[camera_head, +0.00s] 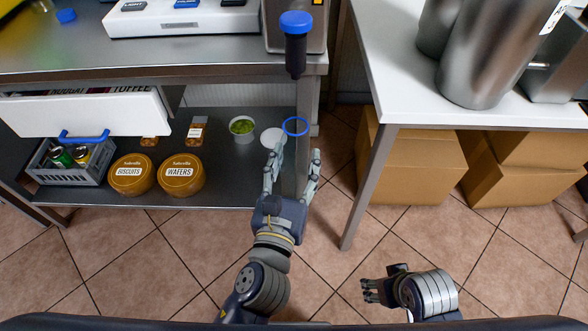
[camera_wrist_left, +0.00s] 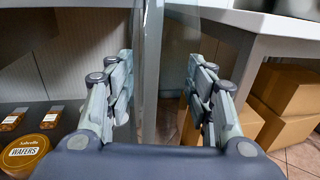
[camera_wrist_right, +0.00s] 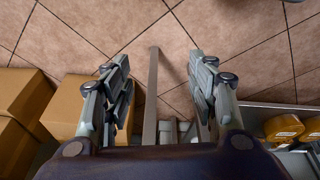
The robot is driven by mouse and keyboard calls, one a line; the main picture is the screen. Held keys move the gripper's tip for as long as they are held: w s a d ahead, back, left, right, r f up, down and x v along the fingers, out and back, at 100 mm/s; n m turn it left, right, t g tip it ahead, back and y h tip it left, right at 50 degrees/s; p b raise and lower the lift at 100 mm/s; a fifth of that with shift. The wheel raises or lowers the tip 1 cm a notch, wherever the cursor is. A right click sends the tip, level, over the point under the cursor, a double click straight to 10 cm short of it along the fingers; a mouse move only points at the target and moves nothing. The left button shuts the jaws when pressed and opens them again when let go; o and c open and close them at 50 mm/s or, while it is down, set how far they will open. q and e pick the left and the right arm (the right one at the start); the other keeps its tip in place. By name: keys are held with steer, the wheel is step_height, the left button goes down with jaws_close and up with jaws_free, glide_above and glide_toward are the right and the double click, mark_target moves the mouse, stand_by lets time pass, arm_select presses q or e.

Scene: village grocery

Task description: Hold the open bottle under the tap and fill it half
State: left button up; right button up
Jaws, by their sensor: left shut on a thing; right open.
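The tap (camera_head: 295,55) is a dark spout with a blue top at the counter's front edge. A clear bottle with a blue ring at its open mouth (camera_head: 295,119) is below the tap, apart from it. My left gripper (camera_head: 294,165) is shut on the bottle, with fingers on either side. In the left wrist view the bottle (camera_wrist_left: 178,65) is see-through and hard to make out; no water level can be told. No stream shows under the tap. My right gripper (camera_head: 370,289) is open and empty above the floor, with only floor and furniture between its fingers in its wrist view (camera_wrist_right: 160,80).
A half-open white drawer (camera_head: 85,115) with a blue handle hangs at the left. The lower shelf (camera_head: 225,185) holds tubs and a grey crate (camera_head: 45,175). A white table (camera_head: 400,90) with metal containers stands right, cardboard boxes (camera_head: 410,165) beneath. The floor in front is clear.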

arm_select(q)
steer(key=w+r+p, duration=0.1)
steer(key=w, duration=0.6)
steer(key=shift+r, duration=0.3)
arm_select(e)
steer(key=shift+s+x, duration=0.2)
steer(key=shift+x, duration=0.7)
steer(key=shift+s+x, duration=0.15)
steer(key=shift+x, duration=0.75)
steer(key=shift+s+x, duration=0.2)
steer(key=shift+x, duration=0.7)
arm_select(q)
steer(key=shift+w, duration=0.1)
arm_select(e)
steer(key=shift+a+f, duration=0.1)
steer(key=shift+f, duration=0.1)
steer(key=shift+c, duration=0.6)
jaws_close()
